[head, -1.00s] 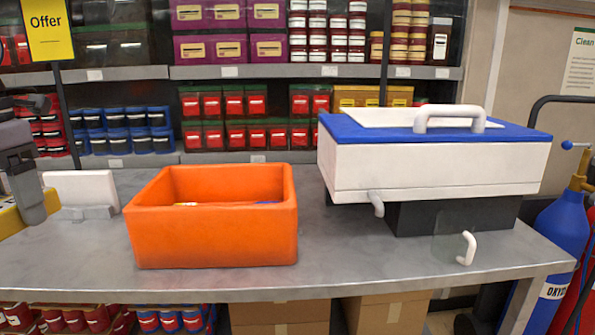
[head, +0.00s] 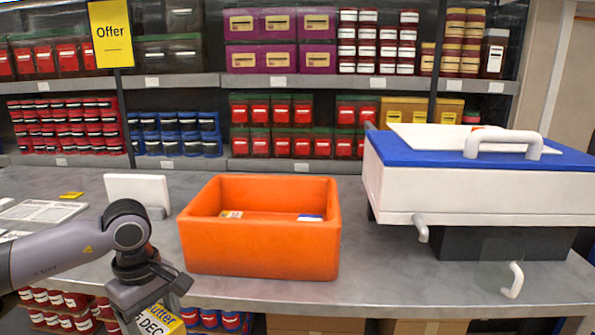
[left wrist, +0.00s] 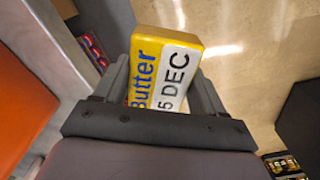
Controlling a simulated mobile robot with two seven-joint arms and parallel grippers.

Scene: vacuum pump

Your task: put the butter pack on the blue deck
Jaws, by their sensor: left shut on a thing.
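The butter pack (head: 163,322) is a yellow and white block with "Butter" and "5 DEC" printed on it. My left gripper (head: 150,302) is shut on it at the lower left of the head view, by the table's front edge. The left wrist view shows the butter pack (left wrist: 165,70) between the two fingers of my left gripper (left wrist: 163,85). The blue deck (head: 400,150) is the blue top of a white box-shaped machine at the right of the table. A white plate and a white handle are on the deck. My right gripper is out of view.
An orange bin (head: 260,245) with a few small items inside stands mid-table, between my left gripper and the machine. A white upright panel (head: 138,190) stands left of it. Papers (head: 40,212) lie at the far left. Stocked shelves (head: 290,80) are behind.

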